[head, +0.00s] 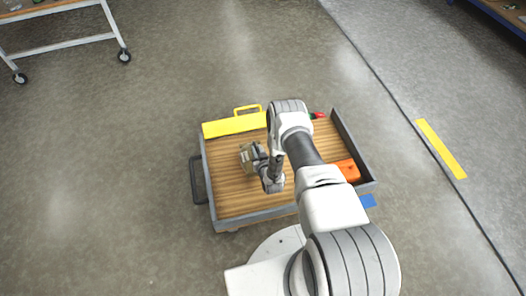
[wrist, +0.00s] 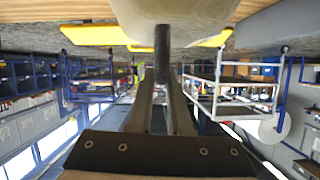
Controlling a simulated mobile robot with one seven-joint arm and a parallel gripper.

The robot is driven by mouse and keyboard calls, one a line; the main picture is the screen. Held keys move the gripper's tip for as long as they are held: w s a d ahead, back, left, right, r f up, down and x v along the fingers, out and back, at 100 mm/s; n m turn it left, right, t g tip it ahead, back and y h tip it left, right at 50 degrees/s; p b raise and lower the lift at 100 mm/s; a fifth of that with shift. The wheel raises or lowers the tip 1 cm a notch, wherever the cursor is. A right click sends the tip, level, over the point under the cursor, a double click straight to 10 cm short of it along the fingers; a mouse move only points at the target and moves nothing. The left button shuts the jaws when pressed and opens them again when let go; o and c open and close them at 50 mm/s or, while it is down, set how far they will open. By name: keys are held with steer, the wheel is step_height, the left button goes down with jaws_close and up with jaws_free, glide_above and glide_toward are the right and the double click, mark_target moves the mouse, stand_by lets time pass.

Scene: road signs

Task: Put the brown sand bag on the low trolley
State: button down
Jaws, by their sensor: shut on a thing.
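The low trolley (head: 232,205) stands on the floor in the middle of the head view, with a wooden deck and low grey side walls. My gripper (head: 258,160) is over the left middle of the deck, low down. It is shut on a small grey-brown bundle (head: 247,154), which looks like the sand bag. The bag appears at or just above the deck; whether it touches is unclear. In the wrist view, my gripper's fingers (wrist: 162,75) reach up to a large grey-brown surface (wrist: 185,12), likely the bag. My arm hides the deck's right middle.
On the deck, a yellow board (head: 232,126) lies along the far edge and an orange thing (head: 348,170) sits at the right. A black handle (head: 197,180) is on the trolley's left side. A wheeled table (head: 60,30) stands far left.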

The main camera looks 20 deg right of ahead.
steer(key=shift+w+f+b, duration=0.1)
steer(key=shift+f+b, duration=0.95)
steer(key=shift+f, duration=0.75)
steer(key=shift+f, duration=0.1)
steer(key=c, duration=0.8)
jaws_free()
steer(key=shift+f, duration=0.15)
steer(key=shift+c, duration=0.2)
steer(key=shift+r, duration=0.2)
